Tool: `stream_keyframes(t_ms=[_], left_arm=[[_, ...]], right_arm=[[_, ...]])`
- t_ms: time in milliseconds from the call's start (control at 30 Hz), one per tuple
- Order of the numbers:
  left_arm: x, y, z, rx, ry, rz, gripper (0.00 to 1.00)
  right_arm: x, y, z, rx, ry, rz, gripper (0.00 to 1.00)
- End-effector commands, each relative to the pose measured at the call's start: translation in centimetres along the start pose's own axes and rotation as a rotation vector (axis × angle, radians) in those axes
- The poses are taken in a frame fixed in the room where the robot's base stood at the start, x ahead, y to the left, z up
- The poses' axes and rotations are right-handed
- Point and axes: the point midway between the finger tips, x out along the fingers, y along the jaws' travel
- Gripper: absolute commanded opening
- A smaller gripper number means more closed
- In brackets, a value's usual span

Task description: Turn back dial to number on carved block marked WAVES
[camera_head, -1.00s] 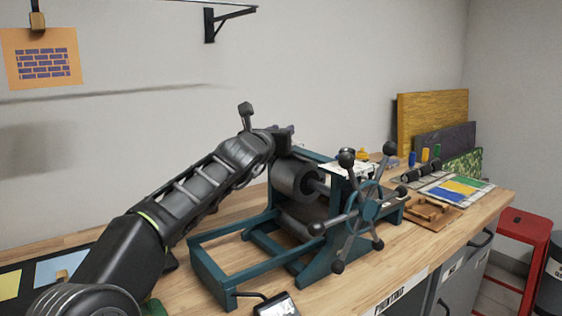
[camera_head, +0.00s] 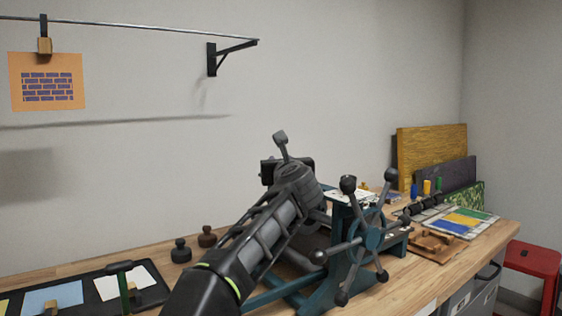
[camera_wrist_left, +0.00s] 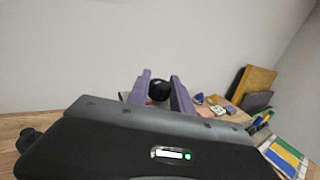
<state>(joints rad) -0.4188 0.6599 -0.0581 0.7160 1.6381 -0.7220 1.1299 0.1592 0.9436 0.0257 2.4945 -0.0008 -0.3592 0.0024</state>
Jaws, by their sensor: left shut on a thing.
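A teal printing press (camera_head: 340,272) with a black spoked hand wheel (camera_head: 372,238) stands on the bench, partly hidden by my left arm. In the left wrist view my left gripper (camera_wrist_left: 160,90) has its two purple fingers on either side of a round black knob (camera_wrist_left: 160,89), shut on it. I cannot tell whether this knob is the back dial, and no number shows. In the head view the fingers are hidden behind my wrist. Brown carved blocks (camera_head: 432,241) lie right of the press; no WAVES marking is readable. My right gripper is not in view.
A black tray (camera_head: 148,298) with paper sheets and two dark knobbed tools (camera_head: 181,251) lie on the left. A red stool (camera_head: 533,260) is beyond the bench.

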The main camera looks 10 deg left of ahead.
Motion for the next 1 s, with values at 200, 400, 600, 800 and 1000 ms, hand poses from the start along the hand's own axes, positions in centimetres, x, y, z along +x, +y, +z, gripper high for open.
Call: stream_keyframes(t_ms=[200, 400, 600, 800, 1000], left_arm=[[0.02, -0.22, -0.56, 0.0, 0.009, 0.002, 0.0], [0.02, -0.22, -0.54, 0.0, 0.009, 0.001, 0.33], [0.01, -0.11, -0.3, 0.0, 0.005, 0.001, 0.49], [0.0, -0.05, -0.17, -0.001, 0.003, 0.002, 0.49], [-0.86, -0.03, -0.27, -0.002, 0.002, 0.0, 0.49]], right_arm=[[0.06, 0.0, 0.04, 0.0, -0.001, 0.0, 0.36], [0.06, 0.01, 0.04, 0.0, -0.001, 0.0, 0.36], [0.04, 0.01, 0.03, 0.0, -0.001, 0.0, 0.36], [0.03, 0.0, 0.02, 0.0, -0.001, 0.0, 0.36], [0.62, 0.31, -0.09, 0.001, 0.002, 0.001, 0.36]])
